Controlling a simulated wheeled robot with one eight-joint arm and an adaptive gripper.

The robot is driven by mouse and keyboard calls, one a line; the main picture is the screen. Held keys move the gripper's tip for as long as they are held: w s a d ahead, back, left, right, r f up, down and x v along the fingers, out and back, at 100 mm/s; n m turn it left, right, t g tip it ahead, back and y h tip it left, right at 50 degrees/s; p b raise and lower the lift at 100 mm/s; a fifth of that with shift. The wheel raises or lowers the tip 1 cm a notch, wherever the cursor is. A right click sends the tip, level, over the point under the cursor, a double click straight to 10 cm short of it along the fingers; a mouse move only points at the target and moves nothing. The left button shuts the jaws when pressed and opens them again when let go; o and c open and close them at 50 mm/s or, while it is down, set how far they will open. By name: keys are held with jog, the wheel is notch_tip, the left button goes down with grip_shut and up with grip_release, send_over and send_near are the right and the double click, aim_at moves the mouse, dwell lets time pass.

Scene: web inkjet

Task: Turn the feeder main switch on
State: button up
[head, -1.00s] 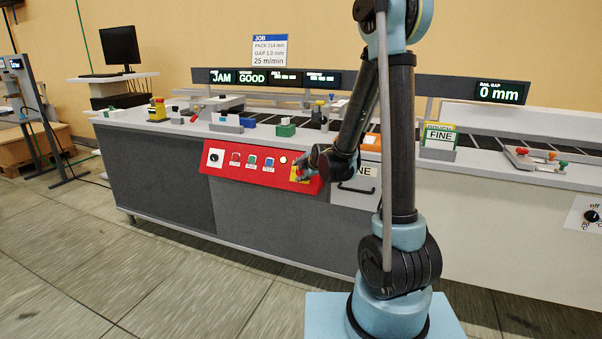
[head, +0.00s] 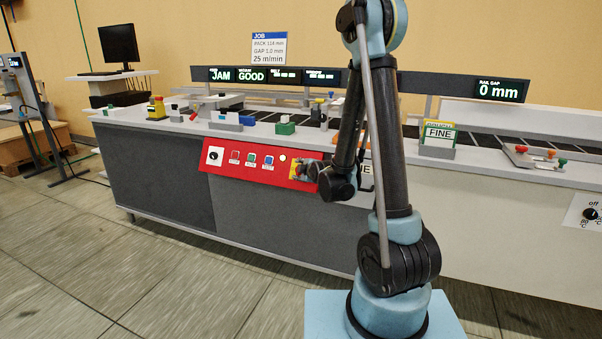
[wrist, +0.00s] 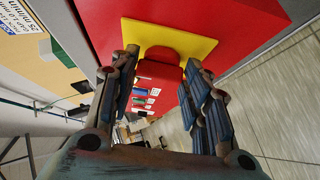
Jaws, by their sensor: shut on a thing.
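The feeder main switch is a red handle (wrist: 160,76) on a yellow plate (wrist: 196,43), mounted at the right end of the red control panel. In the wrist view the handle lies between the two fingers of my gripper (wrist: 162,66), which is shut on it. In the head view my gripper (head: 307,170) is at the yellow plate (head: 293,171) and hides most of the switch. The handle's on or off marking cannot be read.
The red panel (head: 222,169) also carries a white-plated black knob (head: 214,156) and several small buttons. The machine's worktop above holds blocks and a FINE pack (head: 438,134). The floor (head: 190,280) before the machine is clear.

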jog(key=shift+s+f, duration=0.1)
jog(key=o, duration=1.1)
jog(key=shift+c, duration=0.2)
jog(key=v, duration=1.1)
jog(key=shift+s+d, duration=0.25)
jog(key=shift+s, duration=0.05)
jog(key=s+d+f+m+g+h, duration=0.1)
jog(key=s+d+m+g+h, duration=0.1)
jog(key=s+d+m+g, duration=0.3)
jog(key=s+d+f+m+g+h, duration=0.2)
jog(key=s+d+m+g, duration=0.3)
jog(key=s+d+m, duration=0.8)
jog(key=s+h, duration=0.1)
jog(key=s, duration=1.1)
jog(key=shift+d+f+g, duration=0.2)
jog(key=shift+f+g, duration=0.05)
jog(key=shift+g, duration=0.05)
